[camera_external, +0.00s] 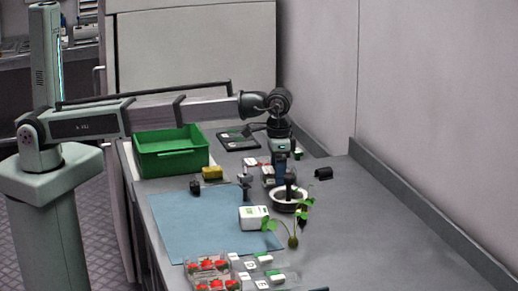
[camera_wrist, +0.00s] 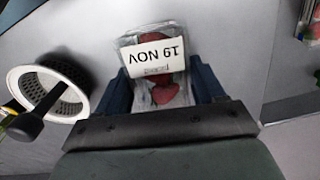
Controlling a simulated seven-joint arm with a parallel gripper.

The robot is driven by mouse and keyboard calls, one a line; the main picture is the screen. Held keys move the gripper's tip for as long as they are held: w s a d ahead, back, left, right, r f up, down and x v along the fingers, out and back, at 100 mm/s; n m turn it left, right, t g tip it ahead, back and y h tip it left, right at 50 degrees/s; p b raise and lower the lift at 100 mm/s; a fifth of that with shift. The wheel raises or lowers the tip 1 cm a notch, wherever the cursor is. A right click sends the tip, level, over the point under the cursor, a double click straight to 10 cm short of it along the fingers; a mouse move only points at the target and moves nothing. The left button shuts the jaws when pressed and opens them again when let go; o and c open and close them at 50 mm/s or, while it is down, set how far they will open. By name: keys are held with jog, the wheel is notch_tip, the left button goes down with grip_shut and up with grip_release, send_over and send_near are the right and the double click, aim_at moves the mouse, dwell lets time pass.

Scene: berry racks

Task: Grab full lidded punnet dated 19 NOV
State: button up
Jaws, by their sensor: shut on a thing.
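A clear lidded punnet (camera_wrist: 155,92) with red berries carries a white label that reads 19 NOV, upside down in the wrist view. My gripper (camera_wrist: 163,80) is shut on it, with one blue finger on each side. In the external view my gripper (camera_external: 281,158) is over the far right part of the bench, and its arm hides part of the things behind it. Whether the punnet touches the bench is hard to tell.
A white perforated bowl (camera_wrist: 48,93) with a dark-handled tool is left of the punnet. A green crate (camera_external: 171,158), a yellow sponge (camera_external: 212,173), a blue mat (camera_external: 205,222), a white box (camera_external: 253,217) and a plant (camera_external: 293,241) stand nearby. More punnets (camera_external: 212,267) lie in front.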

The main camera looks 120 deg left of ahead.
jog(key=c, duration=0.5)
jog(key=shift+o, duration=0.2)
jog(key=shift+r, duration=0.1)
